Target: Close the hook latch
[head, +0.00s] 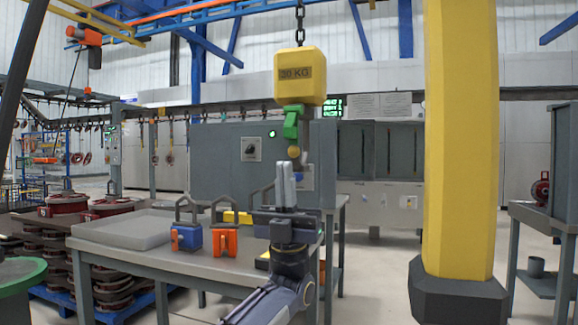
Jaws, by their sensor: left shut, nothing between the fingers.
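A yellow hook block marked with a weight in KG (300,78) hangs from a dark chain (300,22). Below it is a green latch part (291,124) with a small gold-brown knob (294,152) at its lower end. The grey hook (306,143) shows beside the latch, its lower part partly hidden behind my gripper. I cannot tell whether the latch touches the hook tip. My left gripper (284,168) points up just below the knob, with its pale fingers together and empty. I cannot tell whether it touches the knob. My right gripper is not in view.
A grey table (190,258) holds a blue padlock-like block (186,237) and an orange one (224,240). A thick yellow column (463,140) stands at the right. A grey cabinet (220,165) stands behind the hook. Space between hook and column is clear.

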